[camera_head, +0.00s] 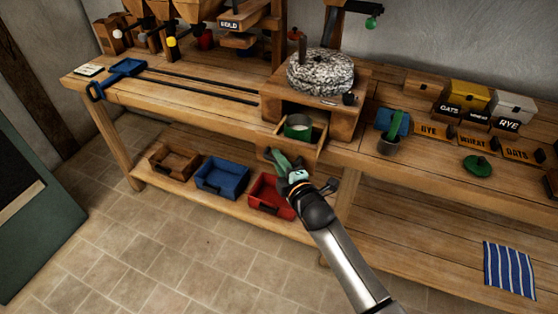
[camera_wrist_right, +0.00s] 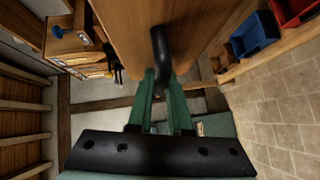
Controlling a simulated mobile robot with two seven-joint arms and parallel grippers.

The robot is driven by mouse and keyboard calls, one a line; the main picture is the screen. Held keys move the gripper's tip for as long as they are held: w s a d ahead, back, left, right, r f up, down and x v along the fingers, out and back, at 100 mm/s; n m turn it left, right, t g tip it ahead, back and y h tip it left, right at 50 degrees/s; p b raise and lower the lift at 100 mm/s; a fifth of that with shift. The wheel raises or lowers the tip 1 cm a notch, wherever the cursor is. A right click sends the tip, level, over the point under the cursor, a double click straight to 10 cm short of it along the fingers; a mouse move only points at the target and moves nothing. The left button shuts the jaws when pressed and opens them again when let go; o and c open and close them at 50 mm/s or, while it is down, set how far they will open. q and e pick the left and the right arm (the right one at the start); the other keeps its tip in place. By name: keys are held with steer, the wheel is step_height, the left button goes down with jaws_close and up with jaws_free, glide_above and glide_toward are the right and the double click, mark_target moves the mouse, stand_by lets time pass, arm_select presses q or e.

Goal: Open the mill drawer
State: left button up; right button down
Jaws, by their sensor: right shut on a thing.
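The stone mill (camera_head: 320,72) sits on a wooden box on the workbench. Its wooden drawer (camera_head: 311,156) stands out from the front of the box, partly open, with a green and white cup (camera_head: 298,128) in it. My right gripper (camera_head: 278,160) is at the drawer front. In the right wrist view its green fingers (camera_wrist_right: 160,85) are shut on the black drawer handle (camera_wrist_right: 159,48), against the wooden front. In the head view the handle is hidden by the gripper. My left gripper is in neither view.
Wooden, blue (camera_head: 222,177) and red (camera_head: 270,196) bins stand on the shelf below. A striped cloth (camera_head: 509,269) lies at lower right. The tiled floor in front is clear.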

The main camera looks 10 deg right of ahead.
stand_by(0.3)
steer(key=c, duration=1.1)
jaws_free()
steer(key=v, duration=1.2)
steer(key=shift+s, duration=0.25)
steer(key=s+d+f+m+g, duration=0.1)
steer(key=s+f+m+g, duration=0.1)
steer(key=s+f+m, duration=0.3)
steer(key=s+d+f+m+g, duration=0.1)
steer(key=s+f+m+g, duration=0.1)
steer(key=s+f+m, duration=0.4)
steer(key=s+d+f+m+g+h, duration=0.1)
steer(key=s+f+m+g, duration=0.1)
steer(key=s+f+m, duration=0.3)
steer(key=shift+s+f+m+g, duration=0.3)
steer(key=shift+s+f+g, duration=0.1)
steer(key=shift+s+f, duration=1.45)
